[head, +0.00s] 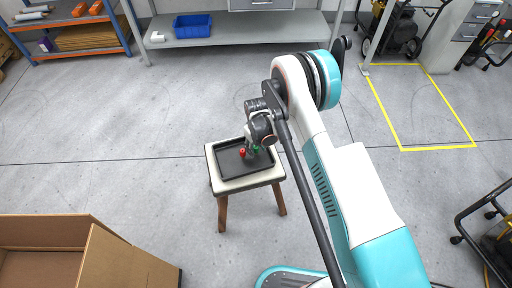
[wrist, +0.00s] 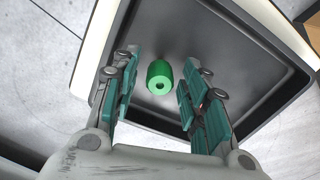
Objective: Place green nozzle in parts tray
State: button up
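The green nozzle (wrist: 160,77), a short cylinder with a hole in its end, is inside the dark parts tray (wrist: 232,50), seemingly on its floor. It also shows in the head view as a small green spot (head: 256,149) beside my gripper. The parts tray (head: 228,172) lies on a small stool. My gripper (wrist: 160,62) is open over the tray, with one finger on each side of the nozzle and a visible gap to each. The arm partly hides the tray's right side in the head view.
A red part (head: 242,152) is in the tray left of the green nozzle. The stool (head: 252,182) has wooden legs and clear floor around it. An open cardboard box (head: 120,262) stands at the lower left. A blue bin (head: 192,26) sits on the rear bench.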

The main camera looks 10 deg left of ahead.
notch_tip(320, 180, up, 12)
jog(key=p, duration=0.4)
jog(key=shift+r, duration=0.15)
dwell(0.4)
